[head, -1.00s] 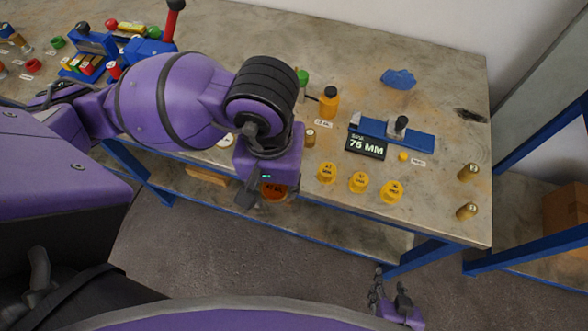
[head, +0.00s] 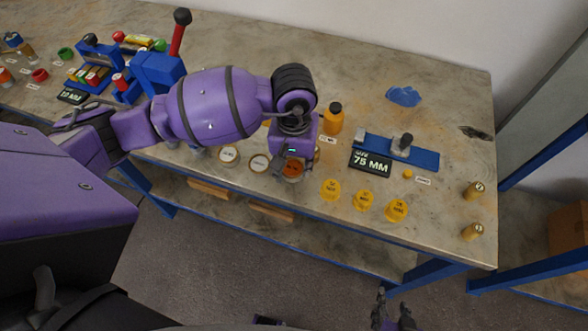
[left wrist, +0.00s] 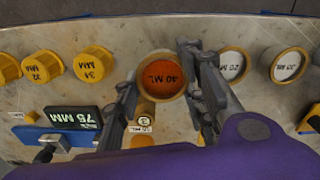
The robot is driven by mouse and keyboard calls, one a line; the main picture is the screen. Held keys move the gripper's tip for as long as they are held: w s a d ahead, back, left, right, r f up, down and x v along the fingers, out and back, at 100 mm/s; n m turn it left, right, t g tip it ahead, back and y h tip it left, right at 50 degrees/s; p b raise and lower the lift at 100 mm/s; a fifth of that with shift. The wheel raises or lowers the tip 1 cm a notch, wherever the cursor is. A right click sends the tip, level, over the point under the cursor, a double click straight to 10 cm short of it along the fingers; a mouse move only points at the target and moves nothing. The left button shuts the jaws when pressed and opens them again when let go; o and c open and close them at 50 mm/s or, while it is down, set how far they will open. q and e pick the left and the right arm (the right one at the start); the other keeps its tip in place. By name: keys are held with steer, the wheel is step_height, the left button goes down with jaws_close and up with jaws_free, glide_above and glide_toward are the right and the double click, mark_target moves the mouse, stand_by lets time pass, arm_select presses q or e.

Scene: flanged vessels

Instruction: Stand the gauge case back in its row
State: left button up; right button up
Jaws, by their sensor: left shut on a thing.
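My left gripper (head: 290,165) is shut on a round case marked 40 ML (left wrist: 162,74), with an orange-brown top and a tan rim. In the left wrist view the case lies between the two dark fingers, its label facing up. It is at the end of a row with two pale-topped round cases, one marked 20 ML (left wrist: 233,65) and one more (left wrist: 288,66). I cannot tell whether its base touches the table. My right gripper (head: 392,312) shows only partly at the bottom of the head view, low in front of the table; its jaw state is unclear.
Several yellow caps (head: 363,200) stand right of the held case. Behind them are a blue gauge (head: 420,157) with a 75 MM display (head: 370,163) and an orange bottle (head: 333,117). A blue rack with a red lever (head: 180,35) stands at left.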

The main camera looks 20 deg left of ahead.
mark_target(294, 165)
arm_select(q)
steer(key=shift+w+f, duration=0.25)
steer(key=shift+f, duration=1.75)
steer(key=o, duration=1.3)
steer(key=shift+r, duration=0.15)
step_height(294, 165, up, 12)
steer(key=shift+r, duration=0.15)
